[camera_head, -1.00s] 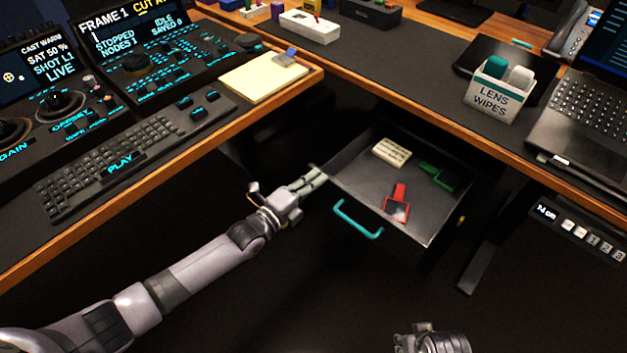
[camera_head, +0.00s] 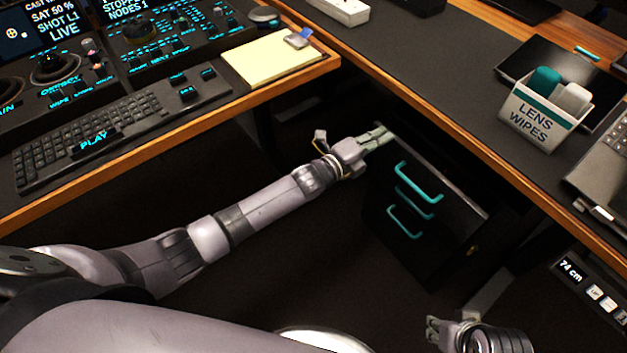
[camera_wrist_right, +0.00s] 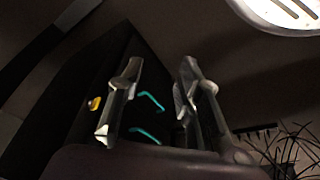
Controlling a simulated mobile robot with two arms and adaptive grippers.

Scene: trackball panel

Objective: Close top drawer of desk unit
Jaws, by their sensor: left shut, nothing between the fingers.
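The black desk unit (camera_head: 405,245) stands under the right-hand desk, with several teal handles on its front. Its top drawer, with the uppermost teal handle (camera_head: 419,183), looks pushed in or nearly so; its inside is no longer visible. My left gripper (camera_head: 384,133) is shut and empty, at the upper left edge of the drawer front; I cannot tell whether it touches. My right gripper (camera_head: 436,328) is low at the bottom right, apart from the unit. In the right wrist view its two fingers (camera_wrist_right: 155,100) are spread with nothing between them, and the unit (camera_wrist_right: 75,110) shows behind.
The left desk holds a keyboard (camera_head: 85,140), control panels and a yellow notepad (camera_head: 265,65). The right desk's wooden edge (camera_head: 480,150) overhangs the unit. A lens wipes box (camera_head: 540,115) and a laptop (camera_head: 600,170) stand on it. The floor before the unit looks clear.

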